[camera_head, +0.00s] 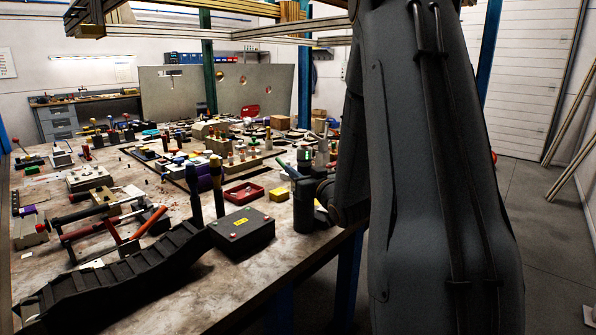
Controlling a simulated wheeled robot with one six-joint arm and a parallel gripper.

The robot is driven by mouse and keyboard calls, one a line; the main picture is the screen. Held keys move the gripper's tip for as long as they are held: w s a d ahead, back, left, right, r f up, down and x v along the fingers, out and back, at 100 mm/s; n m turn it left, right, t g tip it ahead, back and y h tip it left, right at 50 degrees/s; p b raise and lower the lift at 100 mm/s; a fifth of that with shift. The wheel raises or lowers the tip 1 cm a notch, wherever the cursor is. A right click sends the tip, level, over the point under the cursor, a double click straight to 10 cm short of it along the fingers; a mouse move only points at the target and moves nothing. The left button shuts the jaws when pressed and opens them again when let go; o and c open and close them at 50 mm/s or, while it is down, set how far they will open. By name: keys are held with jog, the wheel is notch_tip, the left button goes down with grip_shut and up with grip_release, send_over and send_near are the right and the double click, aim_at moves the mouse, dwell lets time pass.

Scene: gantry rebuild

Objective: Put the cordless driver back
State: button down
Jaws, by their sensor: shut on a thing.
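My gripper (291,171) is at the end of my dark arm, small in the picture, over the right edge of the workbench (275,268). It is shut on a small dark and teal thing (284,169), which looks like the cordless driver. My wrist and arm hide part of it. I cannot tell whether it touches the bench or hangs just above it. Its place among the tools is not clear from this view.
A black box (241,233) with a yellow label, a red tray (243,193) and a yellow block (279,195) lie left of my gripper. A black ribbed cable chain (118,282) runs along the front. Many tools crowd the bench.

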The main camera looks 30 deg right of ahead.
jog(key=shift+f+b, duration=0.35)
jog(key=shift+f, duration=0.15)
dwell(0.4)
jog(key=c, duration=1.3)
grip_release()
jog(key=shift+s, duration=0.1)
jog(key=s+b, duration=0.1)
jog(key=s, duration=0.6)
jog(key=shift+s+a, duration=0.15)
jog(key=shift+s, duration=0.15)
